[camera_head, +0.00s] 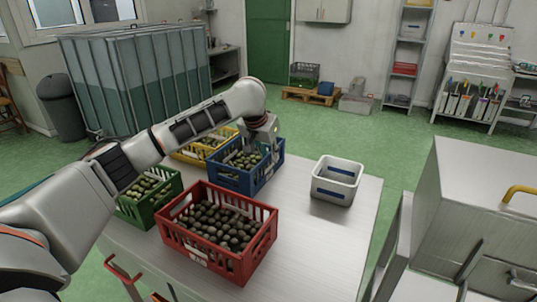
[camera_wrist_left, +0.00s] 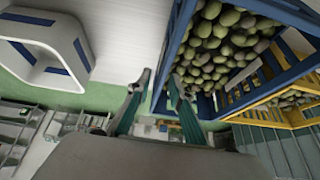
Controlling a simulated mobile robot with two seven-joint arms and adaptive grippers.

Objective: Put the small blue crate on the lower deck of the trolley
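A blue crate (camera_head: 232,180) filled with olives stands on a pale metal top (camera_head: 325,240), between a red crate and a yellow one. My left gripper (camera_head: 270,148) is at the blue crate's right far end. In the left wrist view, the fingers of my left gripper (camera_wrist_left: 160,78) are apart, with the blue crate's wall (camera_wrist_left: 174,45) between them. One finger is outside the crate, the other on the olive side; contact is unclear. My right gripper is not in view.
A red crate (camera_head: 190,243), a green crate (camera_head: 133,212) and a yellow crate (camera_head: 187,157) hold olives. A white bin with blue panels (camera_head: 340,172) stands right of the blue crate. Red handles (camera_head: 120,270) project at the front left. A steel machine (camera_head: 480,200) stands right.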

